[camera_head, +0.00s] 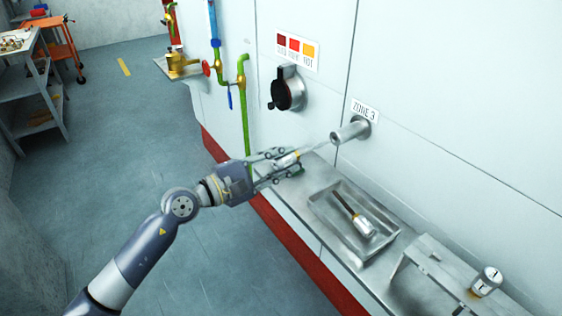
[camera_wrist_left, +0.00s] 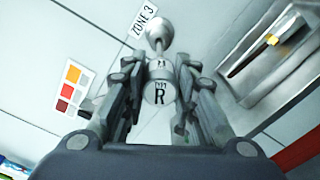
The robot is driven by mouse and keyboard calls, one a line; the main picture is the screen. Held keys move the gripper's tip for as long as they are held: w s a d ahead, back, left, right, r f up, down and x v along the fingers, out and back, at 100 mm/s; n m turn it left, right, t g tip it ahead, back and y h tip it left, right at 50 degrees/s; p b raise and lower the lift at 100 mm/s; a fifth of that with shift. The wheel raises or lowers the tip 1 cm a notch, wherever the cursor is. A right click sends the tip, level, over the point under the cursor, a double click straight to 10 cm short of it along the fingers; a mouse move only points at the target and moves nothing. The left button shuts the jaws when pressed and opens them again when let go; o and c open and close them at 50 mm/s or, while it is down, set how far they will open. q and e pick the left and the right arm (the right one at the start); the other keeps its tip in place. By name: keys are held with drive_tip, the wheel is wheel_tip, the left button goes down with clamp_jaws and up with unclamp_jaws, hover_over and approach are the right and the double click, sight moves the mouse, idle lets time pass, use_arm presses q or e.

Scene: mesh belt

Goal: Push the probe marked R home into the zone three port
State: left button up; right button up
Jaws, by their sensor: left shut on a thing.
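My left gripper (camera_head: 281,166) is shut on the probe marked R (camera_head: 287,160), a silvery cylinder whose thin light rod points right toward the port. In the left wrist view the letter R shows on the probe's end (camera_wrist_left: 159,93) between the fingers (camera_wrist_left: 160,75). The zone three port (camera_head: 350,130) is a metal tube standing out of the pale wall under the ZONE 3 label (camera_head: 364,111). The rod's tip is close to the port's mouth; I cannot tell whether it is inside. The right gripper is not in view.
A metal tray (camera_head: 318,203) on the ledge holds another probe (camera_head: 364,226) with a dark rod. A metal stand (camera_head: 420,262) and a labelled cylinder (camera_head: 487,281) are at lower right. A green pipe (camera_head: 244,110) and a black round fitting (camera_head: 287,90) are on the wall.

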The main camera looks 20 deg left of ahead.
sight(330, 141)
use_arm(q)
drive_tip(key=shift+x, duration=5.5)
drive_tip(key=o, duration=1.1)
drive_tip(key=v, duration=1.2)
